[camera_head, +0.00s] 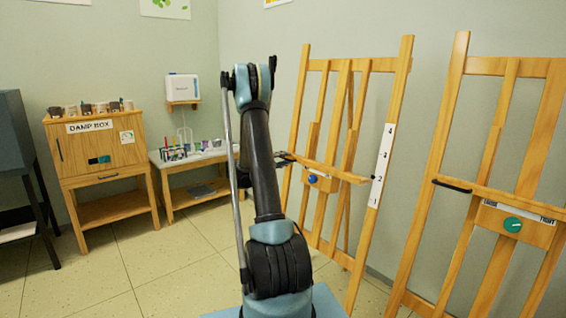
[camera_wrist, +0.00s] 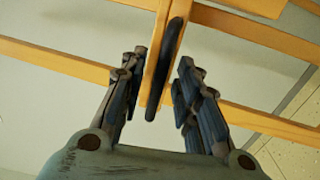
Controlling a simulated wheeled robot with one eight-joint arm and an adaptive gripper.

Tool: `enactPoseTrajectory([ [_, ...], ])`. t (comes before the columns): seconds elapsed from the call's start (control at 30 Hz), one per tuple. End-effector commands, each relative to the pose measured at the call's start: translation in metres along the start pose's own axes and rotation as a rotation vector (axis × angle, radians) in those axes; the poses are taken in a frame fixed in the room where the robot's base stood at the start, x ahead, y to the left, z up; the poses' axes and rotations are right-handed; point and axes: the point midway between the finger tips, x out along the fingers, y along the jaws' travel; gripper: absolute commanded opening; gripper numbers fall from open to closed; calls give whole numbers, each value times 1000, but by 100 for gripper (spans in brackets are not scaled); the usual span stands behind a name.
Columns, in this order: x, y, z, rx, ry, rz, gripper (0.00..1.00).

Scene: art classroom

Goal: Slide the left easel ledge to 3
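The left easel (camera_head: 405,75) is wooden, with a white numbered strip (camera_head: 383,165) on its right leg. Its ledge (camera_head: 340,172) crosses the frame, its right end near the lower middle of the strip, around the 2 mark as far as I can tell. A blue knob (camera_head: 312,180) sits on the block under the ledge. My gripper (camera_head: 284,158) is at the ledge's left end, mostly hidden by my arm. In the wrist view my gripper (camera_wrist: 161,62) is open, with a dark handle (camera_wrist: 163,75) between its fingers. Visible gaps separate it from both.
A second easel (camera_head: 455,70) stands at the right, with its own ledge, dark handle (camera_head: 452,185) and green knob (camera_head: 512,225). A damp box cabinet (camera_head: 100,150) and a low table (camera_head: 190,160) with jars stand at the back left. The tiled floor between is clear.

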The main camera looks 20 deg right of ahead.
Motion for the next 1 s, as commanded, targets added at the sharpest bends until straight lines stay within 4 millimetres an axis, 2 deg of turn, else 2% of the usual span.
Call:
enactPoseTrajectory([
  [0.07,0,0,0,0,0,0,28],
  [0.1,0,0,0,0,0,0,18],
  [0.2,0,0,0,0,0,0,0],
  [0.43,0,1,0,0,0,0,0],
  [0.53,1,8,0,-1,0,1,0],
  [1.0,15,89,-1,-1,1,2,0],
])
